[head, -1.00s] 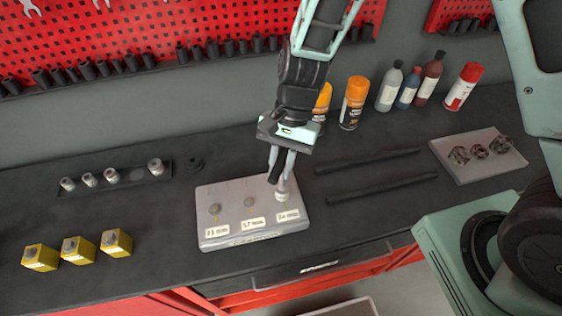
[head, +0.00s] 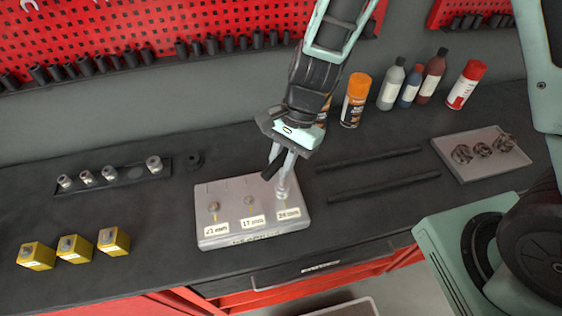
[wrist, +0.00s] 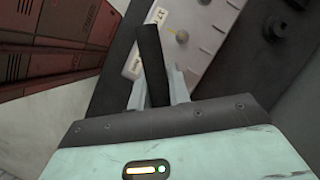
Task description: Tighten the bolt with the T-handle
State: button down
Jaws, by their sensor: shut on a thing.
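The T-handle's black bar (head: 274,163) is held in my gripper (head: 281,160), above the right end of the grey bolt block (head: 225,236). Its metal shank and socket (head: 283,190) reach down to the right-hand bolt position, beside a label that seems to read 24 mm. That bolt is hidden under the socket. Two other bolts (head: 213,206) (head: 249,200), by the 21 mm and 17 mm labels, stand uncovered. In the wrist view the black bar (wrist: 152,62) lies between my gripper's two fingers (wrist: 160,88); the block (wrist: 205,35) is beyond.
A socket rail (head: 128,176) and several yellow boxes (head: 76,250) are on the left. Two dark bars (head: 375,172) lie right of the block. Spray cans and bottles (head: 354,100) stand behind, and a parts tray (head: 490,175) is at right.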

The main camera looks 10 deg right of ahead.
jog(key=shift+m+t+b, duration=0.4)
jog(key=shift+m+t, duration=0.1)
jog(key=shift+m, duration=0.7)
jog(key=shift+y, duration=0.3)
jog(key=shift+w+f+m+t+b, duration=0.1)
jog(key=shift+m+t+b, duration=0.2)
jog(key=shift+m+b, duration=0.55)
jog(key=shift+m, duration=0.55)
jog(key=shift+t, duration=0.3)
jog(key=shift+w+m+b, duration=0.1)
jog(key=shift+m+b, duration=0.6)
jog(key=shift+b, duration=0.1)
jog(key=shift+m+t, duration=0.5)
jog(key=shift+m, duration=0.2)
